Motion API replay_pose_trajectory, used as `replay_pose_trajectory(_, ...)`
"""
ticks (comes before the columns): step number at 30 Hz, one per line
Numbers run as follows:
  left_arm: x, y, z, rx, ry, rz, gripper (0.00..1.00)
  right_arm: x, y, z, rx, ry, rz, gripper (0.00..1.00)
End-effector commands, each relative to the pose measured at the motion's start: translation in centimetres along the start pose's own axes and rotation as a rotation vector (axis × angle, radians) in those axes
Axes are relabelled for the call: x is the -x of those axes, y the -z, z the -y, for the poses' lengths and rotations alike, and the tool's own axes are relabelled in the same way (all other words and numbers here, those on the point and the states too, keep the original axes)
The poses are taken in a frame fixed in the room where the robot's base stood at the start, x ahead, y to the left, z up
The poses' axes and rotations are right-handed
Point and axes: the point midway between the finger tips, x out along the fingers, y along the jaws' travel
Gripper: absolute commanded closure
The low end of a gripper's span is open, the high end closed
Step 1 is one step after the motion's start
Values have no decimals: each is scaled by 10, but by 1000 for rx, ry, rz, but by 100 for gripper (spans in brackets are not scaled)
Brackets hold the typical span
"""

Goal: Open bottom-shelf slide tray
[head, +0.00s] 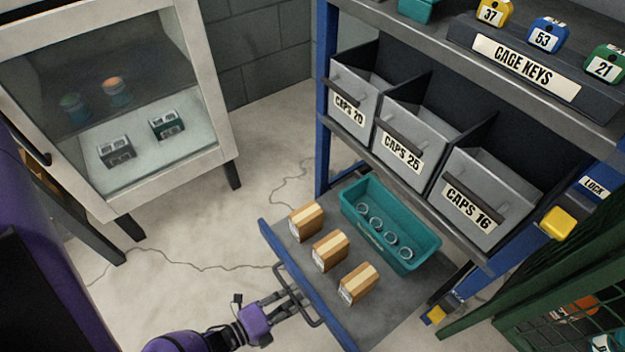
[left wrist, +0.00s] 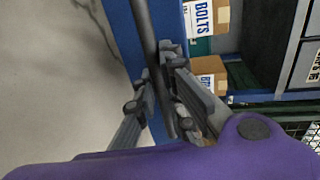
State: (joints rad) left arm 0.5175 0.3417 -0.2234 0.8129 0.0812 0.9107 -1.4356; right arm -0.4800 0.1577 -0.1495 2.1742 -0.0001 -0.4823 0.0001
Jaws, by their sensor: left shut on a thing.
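The bottom-shelf slide tray (head: 377,310) stands pulled out from the blue-framed shelving, with its blue front edge towards me. A dark bar handle (head: 318,322) sits on that front. My left gripper (head: 296,300) is shut on the handle. In the left wrist view the handle bar (left wrist: 147,35) runs between the two fingers (left wrist: 160,95). On the tray are three cardboard boxes (head: 330,251) and a teal bin (head: 405,258) holding several rings. The boxes marked BOLTS (left wrist: 208,75) also show in the left wrist view. My right gripper is not in view.
Grey bins (head: 402,143) labelled CAPS 20, CAPS 25 and CAPS 16 stand on the shelf above the tray. A glass-fronted cabinet (head: 213,120) is at the left. A green mesh cage (head: 560,285) stands close at the right. The floor (head: 180,285) left of the tray is clear.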

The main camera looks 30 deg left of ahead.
Motion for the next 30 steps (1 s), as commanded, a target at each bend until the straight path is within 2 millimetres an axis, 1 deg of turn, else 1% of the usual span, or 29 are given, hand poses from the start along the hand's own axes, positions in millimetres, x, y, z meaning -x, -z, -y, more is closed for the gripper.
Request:
replay_pose_trajectory(1, 8, -1, -2, 1, 1, 3, 100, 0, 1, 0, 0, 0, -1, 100)
replay_pose_trajectory(3, 18, -1, -4, 0, 0, 2, 100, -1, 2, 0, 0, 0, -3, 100)
replay_pose_trajectory(9, 33, -1, -7, 0, 1, 3, 100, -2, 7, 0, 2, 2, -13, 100)
replay_pose_trajectory(15, 37, -1, -7, 0, 2, 2, 100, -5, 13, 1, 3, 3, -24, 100)
replay_pose_trajectory(23, 37, -1, -7, 0, 1, 2, 100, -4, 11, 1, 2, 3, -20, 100)
replay_pose_trajectory(24, 37, -1, -7, 0, 1, 2, 86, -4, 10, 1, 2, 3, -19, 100)
replay_pose_trajectory(25, 37, -1, -7, 0, 1, 2, 83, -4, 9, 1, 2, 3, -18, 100)
replay_pose_trajectory(30, 36, -1, -7, 0, 1, 1, 82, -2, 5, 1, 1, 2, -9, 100)
